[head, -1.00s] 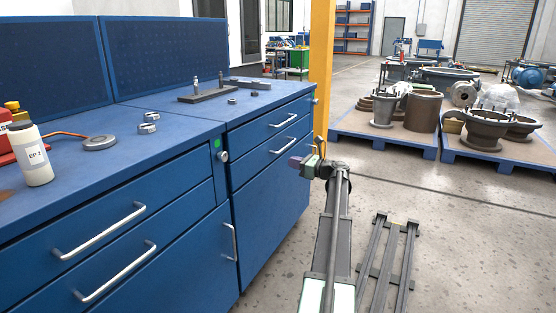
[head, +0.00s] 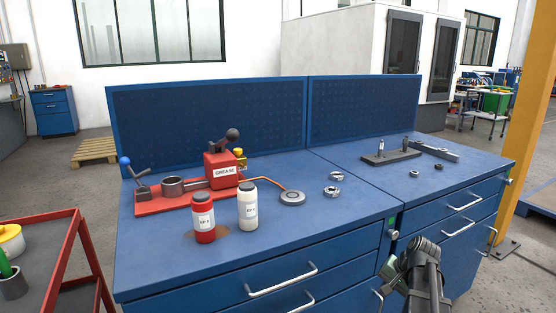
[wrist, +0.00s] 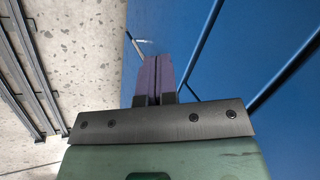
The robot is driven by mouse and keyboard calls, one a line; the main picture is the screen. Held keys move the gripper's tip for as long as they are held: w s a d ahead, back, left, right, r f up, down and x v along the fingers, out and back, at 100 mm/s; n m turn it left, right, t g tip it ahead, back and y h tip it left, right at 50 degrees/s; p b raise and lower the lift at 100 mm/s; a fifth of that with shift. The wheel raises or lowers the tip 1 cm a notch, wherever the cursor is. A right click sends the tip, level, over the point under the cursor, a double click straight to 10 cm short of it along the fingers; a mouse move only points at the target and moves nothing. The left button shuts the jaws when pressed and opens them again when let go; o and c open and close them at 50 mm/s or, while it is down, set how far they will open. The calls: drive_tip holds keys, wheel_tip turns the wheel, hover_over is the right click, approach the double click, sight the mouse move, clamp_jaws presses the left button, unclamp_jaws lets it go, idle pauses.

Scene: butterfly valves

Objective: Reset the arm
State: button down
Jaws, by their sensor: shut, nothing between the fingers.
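My gripper shows in the wrist view (wrist: 154,78), with its two purple fingers side by side, shut and empty. Beyond the fingertips is the blue front of the workbench, and speckled floor lies to the left. In the head view my arm is at the lower right, in front of the workbench drawers (head: 300,279). The fingers are hard to make out there.
The blue workbench (head: 150,262) carries a red grease press (head: 222,165), a red bottle (head: 203,218), a white bottle (head: 248,206), small metal rings (head: 332,190) and a dark fixture plate (head: 391,157). A red cart (head: 78,240) stands left. A yellow post (head: 535,110) stands right.

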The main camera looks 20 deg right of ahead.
drive_tip(key=s+a+r+n+g+h+p, duration=0.1)
drive_tip(key=s+a+r+n+p, duration=0.15)
drive_tip(key=a+r+p, duration=0.65)
drive_tip(key=s+a+r+n+g+h+p, duration=0.1)
drive_tip(key=a+r+n+p, duration=0.4)
drive_tip(key=a, duration=0.6)
drive_tip(key=s+a+r+n+g+h+p, duration=0.1)
drive_tip(key=s+a+r+n+p, duration=0.15)
drive_tip(key=a+r+p, duration=0.55)
wheel_tip(320, 180, down, 13)
drive_tip(key=a+b, duration=0.1)
drive_tip(key=b, duration=1.5)
drive_tip(key=shift+a+r, duration=0.15)
drive_tip(key=shift+a, duration=0.2)
drive_tip(key=shift+w, duration=0.1)
